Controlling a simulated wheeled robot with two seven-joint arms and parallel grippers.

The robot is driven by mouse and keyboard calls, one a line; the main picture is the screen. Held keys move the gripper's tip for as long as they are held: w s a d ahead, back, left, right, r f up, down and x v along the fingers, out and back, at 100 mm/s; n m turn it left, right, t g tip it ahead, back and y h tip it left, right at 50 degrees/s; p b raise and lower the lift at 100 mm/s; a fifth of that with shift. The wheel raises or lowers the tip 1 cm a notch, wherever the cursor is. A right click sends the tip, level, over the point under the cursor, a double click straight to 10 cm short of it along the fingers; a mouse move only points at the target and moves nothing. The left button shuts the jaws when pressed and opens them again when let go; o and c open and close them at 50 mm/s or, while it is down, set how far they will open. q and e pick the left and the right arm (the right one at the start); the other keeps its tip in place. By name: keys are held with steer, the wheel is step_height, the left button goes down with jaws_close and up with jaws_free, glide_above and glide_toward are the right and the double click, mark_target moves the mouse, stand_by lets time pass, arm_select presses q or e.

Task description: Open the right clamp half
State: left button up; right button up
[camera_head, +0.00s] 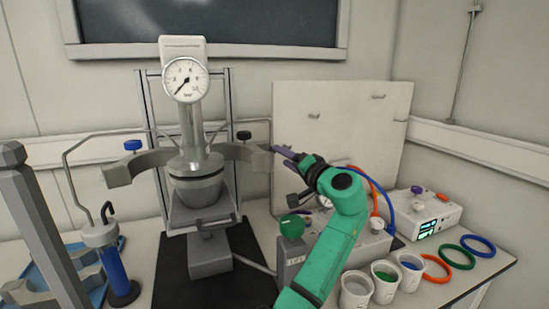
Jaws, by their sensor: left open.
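The pressure reactor stands at centre left, with a round gauge (187,80) on top and a metal vessel (197,185) below. The right clamp half (243,153), a curved grey metal piece, reaches out to the right of the vessel. The left clamp half (136,166) reaches out to the left, clear of the vessel's front. My left gripper (276,152), on the green arm, is open, its fingertips at the outer end of the right clamp half. Whether they touch it I cannot tell. My right gripper is not in view.
A green-knobbed valve (291,226) stands near my arm. Beakers (356,288), coloured rings (478,245) and a white device with a display (424,214) stand at right. A blue cylinder (115,272) stands at left. A pale panel (340,120) rises behind my gripper.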

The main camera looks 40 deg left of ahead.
arm_select(q)
steer(key=b+v, duration=0.1)
steer(key=v, duration=0.6)
steer(key=shift+d, duration=0.25)
